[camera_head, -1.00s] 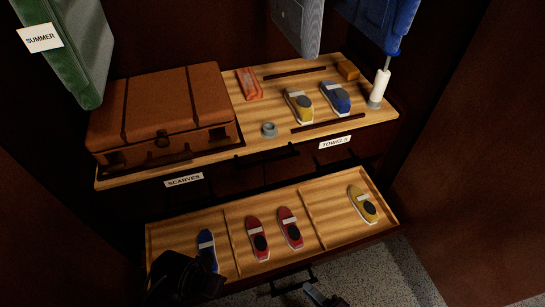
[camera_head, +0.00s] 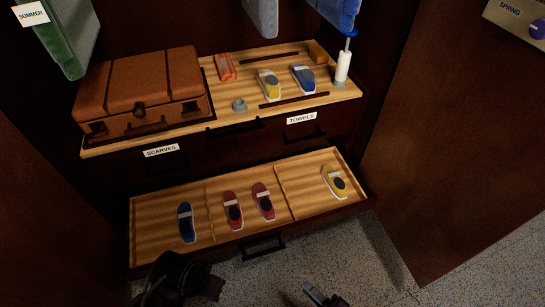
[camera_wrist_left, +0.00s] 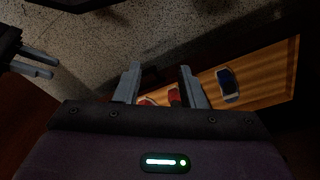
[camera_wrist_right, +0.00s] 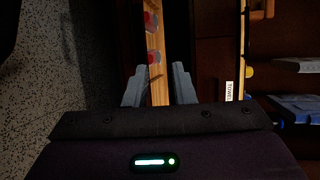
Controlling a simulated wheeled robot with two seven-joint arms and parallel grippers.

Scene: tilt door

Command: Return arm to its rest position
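My right gripper (camera_head: 318,295) shows at the bottom edge of the head view, over the floor in front of the open drawer. In the right wrist view its two fingers (camera_wrist_right: 158,85) are apart with nothing between them. My left arm shows dark at the bottom left of the head view, by the drawer's front left corner; its fingertips are not clear there. In the left wrist view the left gripper's fingers (camera_wrist_left: 161,84) are apart and empty, with the drawer behind them. My right gripper also shows at the left of that view (camera_wrist_left: 38,65).
The open drawer (camera_head: 155,220) holds a blue shoe (camera_head: 186,223), two red shoes (camera_head: 233,211) and a yellow shoe (camera_head: 334,182). Above it, a shelf carries a brown suitcase (camera_head: 140,90) and more shoes. A brown panel (camera_head: 460,150) stands at right. Speckled floor (camera_head: 350,250) lies clear in front.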

